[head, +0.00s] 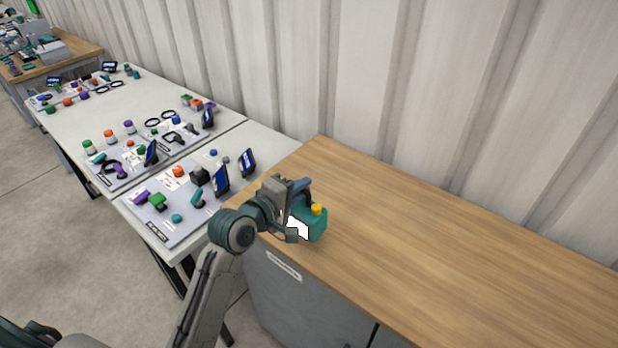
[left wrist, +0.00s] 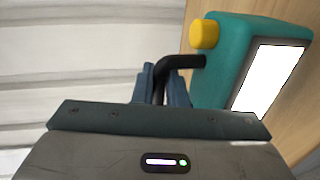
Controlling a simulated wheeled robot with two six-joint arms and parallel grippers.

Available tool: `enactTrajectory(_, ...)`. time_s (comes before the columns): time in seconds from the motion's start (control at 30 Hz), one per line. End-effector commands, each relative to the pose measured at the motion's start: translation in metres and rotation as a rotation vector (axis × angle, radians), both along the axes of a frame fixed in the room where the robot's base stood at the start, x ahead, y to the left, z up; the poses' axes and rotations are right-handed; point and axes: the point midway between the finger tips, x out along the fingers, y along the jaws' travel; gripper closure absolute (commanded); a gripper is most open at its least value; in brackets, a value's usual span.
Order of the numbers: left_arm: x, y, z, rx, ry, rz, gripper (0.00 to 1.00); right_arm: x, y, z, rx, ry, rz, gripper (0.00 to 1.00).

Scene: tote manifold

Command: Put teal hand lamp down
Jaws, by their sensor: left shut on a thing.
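The teal hand lamp (head: 318,226) has a yellow knob, a dark handle and a bright white panel. In the head view it is at the left end of the wooden worktop, upright; I cannot tell whether its base touches the top. My left gripper (head: 300,190) is shut on the lamp's dark handle. In the left wrist view the lamp (left wrist: 226,75) shows at the right, and the fingers of my left gripper (left wrist: 162,80) close around the bent black handle. My right gripper is not in view.
The wooden worktop (head: 430,240) on a grey cabinet (head: 300,300) is bare to the right of the lamp. A corrugated wall (head: 400,90) stands behind it. White tables (head: 85,105) with several small coloured parts, mats and tablets stand at the left.

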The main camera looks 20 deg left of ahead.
Motion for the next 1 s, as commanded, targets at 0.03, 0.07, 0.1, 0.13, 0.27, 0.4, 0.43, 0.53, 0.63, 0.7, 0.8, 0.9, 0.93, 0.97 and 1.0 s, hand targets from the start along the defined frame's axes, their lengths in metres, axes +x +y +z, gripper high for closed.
enactTrajectory(0.03,-0.013,0.000,-0.001,0.001,-0.003,0.000,1.00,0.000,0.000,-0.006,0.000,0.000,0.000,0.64)
enactTrajectory(0.07,-0.020,-0.001,-0.001,0.001,-0.003,0.000,1.00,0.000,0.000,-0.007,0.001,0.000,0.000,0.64)
enactTrajectory(0.1,-0.028,-0.001,0.001,0.001,-0.003,0.000,1.00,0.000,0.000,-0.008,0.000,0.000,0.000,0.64)
enactTrajectory(0.13,-0.034,-0.001,0.001,0.000,-0.002,0.000,1.00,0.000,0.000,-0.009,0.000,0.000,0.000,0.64)
enactTrajectory(0.27,-0.052,-0.001,0.004,0.001,-0.001,0.000,1.00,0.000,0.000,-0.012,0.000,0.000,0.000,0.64)
enactTrajectory(0.4,-0.061,-0.002,0.006,0.000,-0.002,0.001,1.00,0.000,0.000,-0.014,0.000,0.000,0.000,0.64)
enactTrajectory(0.43,-0.062,-0.002,0.006,0.000,-0.002,0.001,1.00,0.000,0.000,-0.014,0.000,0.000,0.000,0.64)
enactTrajectory(0.53,-0.064,-0.002,0.007,-0.003,-0.004,0.012,1.00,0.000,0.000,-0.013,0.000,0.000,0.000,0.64)
enactTrajectory(0.63,-0.064,-0.003,0.006,-0.009,-0.008,0.054,1.00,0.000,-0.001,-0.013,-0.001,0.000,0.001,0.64)
enactTrajectory(0.7,-0.065,-0.003,0.005,-0.013,-0.011,0.098,1.00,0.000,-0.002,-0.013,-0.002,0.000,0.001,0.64)
enactTrajectory(0.8,-0.066,-0.002,0.004,-0.014,-0.014,0.175,1.00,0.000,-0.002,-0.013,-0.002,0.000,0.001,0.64)
enactTrajectory(0.9,-0.069,0.000,0.004,-0.013,-0.013,0.246,1.00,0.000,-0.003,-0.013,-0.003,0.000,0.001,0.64)
enactTrajectory(0.93,-0.070,0.001,0.003,-0.012,-0.011,0.264,1.00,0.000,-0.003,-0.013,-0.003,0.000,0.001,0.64)
enactTrajectory(0.97,-0.070,0.001,0.003,-0.012,-0.009,0.282,1.00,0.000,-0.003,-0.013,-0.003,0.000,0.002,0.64)
enactTrajectory(1.0,-0.071,0.002,0.003,-0.010,-0.008,0.303,1.00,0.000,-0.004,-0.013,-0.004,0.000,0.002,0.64)
